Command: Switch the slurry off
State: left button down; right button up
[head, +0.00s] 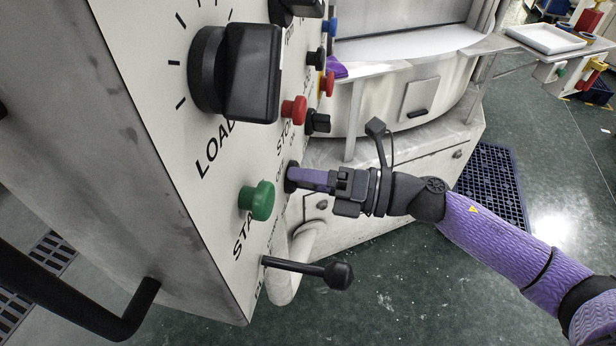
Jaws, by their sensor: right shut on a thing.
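The light grey control panel (190,150) fills the left of the view, seen at a steep slant. My right gripper (300,178) reaches in from the right, its purple fingers shut on a small black switch knob (290,177) low on the panel. The fingers hide most of this knob, and the lettering beside it is too small and slanted to read for certain. A red stop button (293,110) sits above it and a green start button (257,201) below left. My left gripper is out of view.
A large black load knob (238,72) and a smaller black knob (318,122) stick out above. A black handle (125,315) is at lower left. A white tray (545,38) stands at upper right.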

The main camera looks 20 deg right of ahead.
jog(key=o, duration=1.1)
jog(key=shift+s+d+f, duration=0.1)
jog(key=shift+d, duration=0.1)
pick_arm(q)
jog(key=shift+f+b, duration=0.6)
jog(key=shift+b, duration=0.05)
pick_arm(e)
jog(key=v, duration=0.9)
jog(key=shift+s+d, duration=0.15)
jog(key=shift+d, duration=0.1)
